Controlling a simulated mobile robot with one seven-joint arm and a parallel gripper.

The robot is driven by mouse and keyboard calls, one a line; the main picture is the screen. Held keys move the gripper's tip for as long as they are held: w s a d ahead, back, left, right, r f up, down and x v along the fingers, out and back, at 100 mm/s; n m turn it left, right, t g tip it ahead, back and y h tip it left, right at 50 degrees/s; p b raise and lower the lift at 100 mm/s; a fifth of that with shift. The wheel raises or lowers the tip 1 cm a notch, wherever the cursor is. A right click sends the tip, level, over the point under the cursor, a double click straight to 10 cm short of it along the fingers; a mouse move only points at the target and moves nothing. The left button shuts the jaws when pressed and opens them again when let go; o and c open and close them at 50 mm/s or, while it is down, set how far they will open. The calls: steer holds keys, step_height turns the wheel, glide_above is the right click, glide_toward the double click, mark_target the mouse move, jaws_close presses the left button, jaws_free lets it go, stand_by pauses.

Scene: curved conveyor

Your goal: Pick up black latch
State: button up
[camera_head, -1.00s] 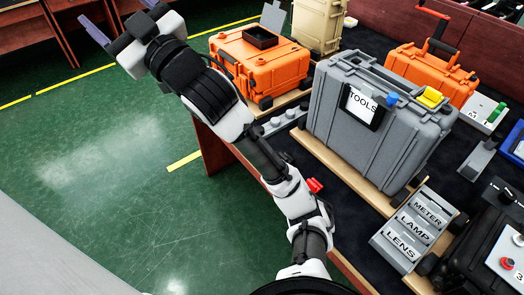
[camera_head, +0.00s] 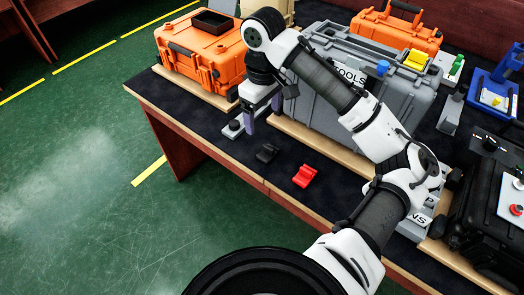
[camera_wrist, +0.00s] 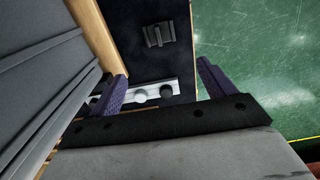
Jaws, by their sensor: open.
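The black latch (camera_head: 267,153) is a small dark piece lying on the dark table top near its front edge. It also shows in the wrist view (camera_wrist: 159,34), ahead of the fingers and between their lines. My gripper (camera_head: 262,112) points down with its two purple fingers spread apart and nothing between them. It is above the table, behind the latch as the head view shows it, and apart from it. The open fingers also show in the wrist view (camera_wrist: 162,74).
A red latch (camera_head: 304,176) lies right of the black one. A grey strip with knobs (camera_head: 233,128) lies near my fingers. The grey tools case (camera_head: 318,108) and orange case (camera_head: 190,62) stand behind. The table's front edge is close to both latches.

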step_height(320, 180, down, 6)
steer(key=shift+f, duration=0.25)
steer(key=shift+s+d+f+p, duration=0.1)
steer(key=shift+f+p, duration=0.1)
steer(key=shift+f, duration=0.7)
steer(key=shift+s+d+f+p, duration=0.15)
steer(key=shift+f, duration=0.8)
steer(key=shift+s+d+f+p, duration=0.1)
steer(key=shift+f+p, duration=0.1)
steer(key=shift+f, duration=0.7)
steer(key=c, duration=1.1)
steer(key=shift+r, duration=0.1)
step_height(320, 180, up, 19)
step_height(320, 180, up, 4)
steer(key=r+p, duration=0.1)
steer(key=p, duration=0.3)
glide_above(266, 145)
steer(key=shift+f, duration=0.25)
steer(key=shift+s+a, duration=0.1)
